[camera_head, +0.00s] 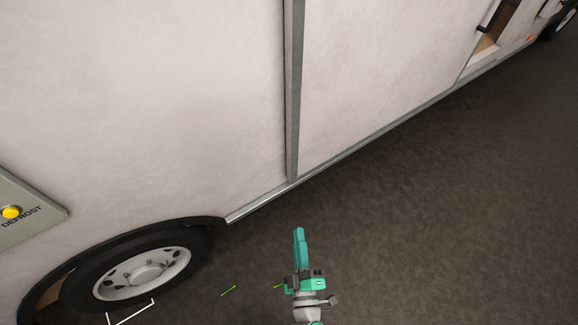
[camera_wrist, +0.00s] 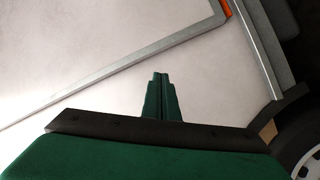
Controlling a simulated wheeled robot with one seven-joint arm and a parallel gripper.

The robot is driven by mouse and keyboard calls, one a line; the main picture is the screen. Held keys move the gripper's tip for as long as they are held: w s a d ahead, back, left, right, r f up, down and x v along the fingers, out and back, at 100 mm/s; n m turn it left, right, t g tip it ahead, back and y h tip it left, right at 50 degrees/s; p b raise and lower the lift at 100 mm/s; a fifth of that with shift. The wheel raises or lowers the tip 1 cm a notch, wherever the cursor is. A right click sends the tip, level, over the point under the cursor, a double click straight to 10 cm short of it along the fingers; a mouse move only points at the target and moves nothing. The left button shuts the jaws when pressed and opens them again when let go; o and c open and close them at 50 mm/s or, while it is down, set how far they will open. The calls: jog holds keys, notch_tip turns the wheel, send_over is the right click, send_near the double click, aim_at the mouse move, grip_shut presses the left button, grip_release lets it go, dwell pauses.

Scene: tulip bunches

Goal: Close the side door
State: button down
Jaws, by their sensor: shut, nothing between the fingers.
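The white side of a vehicle (camera_head: 150,90) fills the upper left of the head view. At the upper right, an opening (camera_head: 487,42) shows a light brown interior, with a dark handle (camera_head: 489,16) at its upper edge; this appears to be the side door area, but how far the door stands open is unclear. My green gripper (camera_head: 299,234) is low in the centre, over the dark ground, apart from the opening. In the wrist view, the gripper's fingers (camera_wrist: 161,77) are together and empty, in front of a white panel (camera_wrist: 90,50) with a grey metal strip.
A vertical grey rail (camera_head: 293,90) runs down the vehicle side. A wheel (camera_head: 145,273) and a panel with a yellow button marked DEFROST (camera_head: 11,212) are at the left. The dark ground (camera_head: 450,220) at the right is clear.

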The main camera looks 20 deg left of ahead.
jog(key=w+a+f+n+g+y, duration=0.1)
jog(key=w+a+f+n+y, duration=0.1)
jog(key=w+a+n, duration=0.4)
jog(key=w+a+f+n+g+y, duration=0.1)
jog(key=w+f+n+g+y, duration=0.15)
jog(key=w, duration=0.65)
jog(key=n, duration=0.1)
send_over(290, 166)
jog(key=s+d, duration=0.1)
jog(key=s, duration=0.3)
jog(key=shift+w+r+h, duration=0.15)
jog(key=shift+r+h, duration=0.1)
jog(key=shift+h, duration=0.2)
jog(key=shift+w, duration=0.1)
